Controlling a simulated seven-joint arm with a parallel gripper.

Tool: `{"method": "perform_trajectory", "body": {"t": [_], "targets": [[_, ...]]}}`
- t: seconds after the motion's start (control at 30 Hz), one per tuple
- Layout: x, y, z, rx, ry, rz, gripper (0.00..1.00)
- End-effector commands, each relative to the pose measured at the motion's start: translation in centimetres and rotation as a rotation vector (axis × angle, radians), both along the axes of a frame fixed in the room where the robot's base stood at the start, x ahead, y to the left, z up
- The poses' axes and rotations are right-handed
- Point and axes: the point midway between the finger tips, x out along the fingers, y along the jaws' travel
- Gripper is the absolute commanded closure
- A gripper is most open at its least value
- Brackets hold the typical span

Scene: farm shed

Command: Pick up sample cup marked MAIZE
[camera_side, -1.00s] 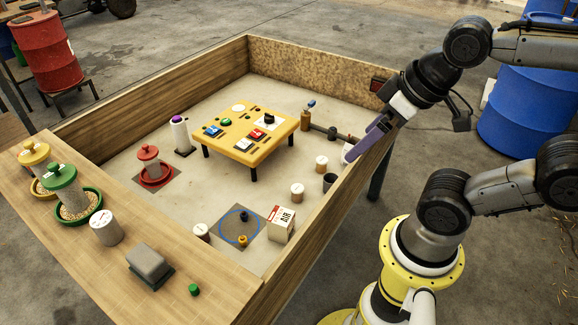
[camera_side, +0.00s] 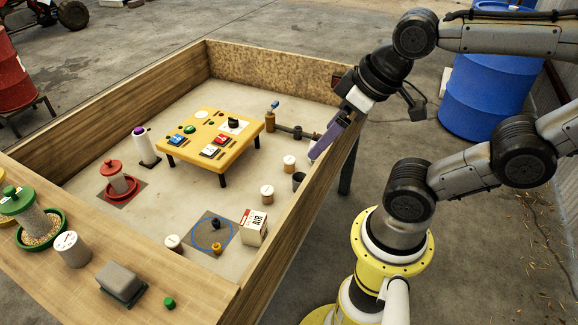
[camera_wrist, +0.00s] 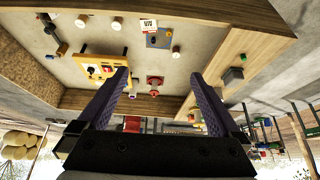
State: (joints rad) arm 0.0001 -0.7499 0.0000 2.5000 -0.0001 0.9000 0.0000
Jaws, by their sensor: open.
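Small tan cups with white lids stand in the walled work area: one (camera_side: 289,163) near the right wall, one (camera_side: 267,194) nearer the front, and one (camera_side: 173,243) at the front left. Their lid markings are too small to read, so I cannot tell which is MAIZE. Cups also show in the wrist view, one at the top (camera_wrist: 116,24) and one by the box (camera_wrist: 176,54). My gripper (camera_side: 315,153) is by the right wall, above and right of the nearest cup. In the wrist view its purple fingers (camera_wrist: 158,76) are apart with nothing held between them.
A yellow panel table (camera_side: 212,140) stands mid-area. A dark cup (camera_side: 298,181) and a pipe fitting (camera_side: 297,131) are near the right wall. A white box (camera_side: 253,228) stands by a grey mat (camera_side: 203,239). A red feeder (camera_side: 118,180) is at left. Wooden walls (camera_side: 300,225) enclose the area.

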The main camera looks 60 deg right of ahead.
Motion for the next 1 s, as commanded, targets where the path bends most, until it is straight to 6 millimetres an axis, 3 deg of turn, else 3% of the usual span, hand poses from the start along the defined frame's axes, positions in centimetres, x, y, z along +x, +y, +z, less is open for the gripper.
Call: {"method": "perform_trajectory", "body": {"t": [0.3, 0.37, 0.67, 0.83, 1.0], "targets": [[0.0, 0.0, 0.0, 0.000, 0.000, 0.000, 0.00], [0.0, 0.0, 0.0, 0.000, 0.000, 0.000, 0.08], [0.0, 0.0, 0.0, -0.010, 0.000, 0.019, 0.08], [0.2, 0.0, 0.3, -0.108, -0.011, 0.201, 0.08], [2.9, 0.0, 4.2, -0.307, -0.095, 0.516, 0.08]]}}
